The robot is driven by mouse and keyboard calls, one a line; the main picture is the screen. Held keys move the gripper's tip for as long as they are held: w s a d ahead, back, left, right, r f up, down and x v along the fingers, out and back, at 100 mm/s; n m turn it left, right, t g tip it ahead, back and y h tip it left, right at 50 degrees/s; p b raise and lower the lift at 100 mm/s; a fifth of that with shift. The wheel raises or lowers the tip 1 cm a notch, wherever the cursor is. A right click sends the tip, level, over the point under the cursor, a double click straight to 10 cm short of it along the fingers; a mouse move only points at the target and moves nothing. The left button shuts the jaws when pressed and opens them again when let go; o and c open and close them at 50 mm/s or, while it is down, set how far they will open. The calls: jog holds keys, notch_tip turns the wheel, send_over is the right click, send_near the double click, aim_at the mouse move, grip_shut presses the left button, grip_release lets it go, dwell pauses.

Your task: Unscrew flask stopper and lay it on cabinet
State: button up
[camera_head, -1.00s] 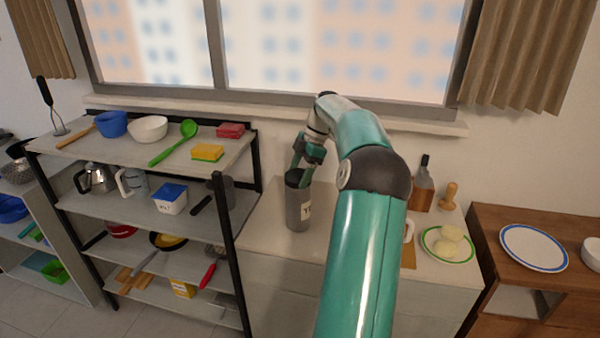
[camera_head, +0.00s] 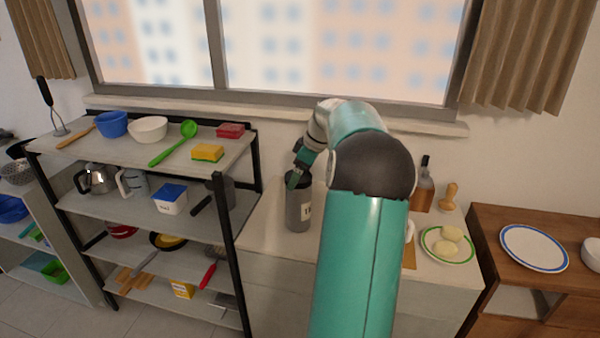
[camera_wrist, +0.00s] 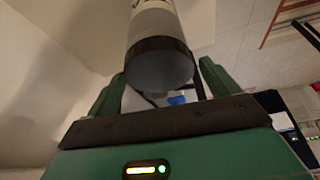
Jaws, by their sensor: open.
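The flask (camera_head: 298,208) is a grey cylinder with a dark top and a white label, standing upright on the white cabinet (camera_head: 262,228). In the wrist view, the flask's grey body (camera_wrist: 152,22) and dark stopper (camera_wrist: 158,64) point toward my gripper. My gripper (camera_head: 299,174) is at the flask's top, with its green fingers open. In the wrist view, the fingers of my gripper (camera_wrist: 158,90) lie on either side of the stopper, with visible gaps. Whether a finger touches the stopper cannot be told.
A shelf rack (camera_head: 145,210) with bowls and utensils stands close on the left. A plate with pale food (camera_head: 447,246), a bottle (camera_head: 424,190) and a wooden pestle (camera_head: 449,197) stand right of my arm. The cabinet top left of the flask is clear.

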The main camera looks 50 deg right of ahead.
jog(key=shift+m+h, duration=0.4)
jog(key=shift+m, duration=0.6)
jog(key=shift+a+r+m+h, duration=0.15)
jog(key=shift+m+h, duration=0.25)
jog(key=shift+m, duration=0.7)
jog(key=m+h, duration=0.1)
jog(key=m, duration=0.2)
jog(key=m+h, duration=0.1)
jog(key=m, duration=0.2)
jog(key=shift+a, duration=0.1)
jog(key=m+g, duration=0.1)
jog(key=m, duration=0.1)
jog(key=m+g+h, duration=0.1)
jog(key=m, duration=0.2)
jog(key=shift+w+h, duration=0.2)
jog(key=shift+h, duration=0.1)
jog(key=m+g, duration=0.1)
jog(key=m, duration=0.2)
jog(key=shift+w+a, duration=0.1)
jog(key=shift+m+g+h, duration=0.3)
jog(key=shift+m, duration=0.4)
jog(key=c, duration=0.8)
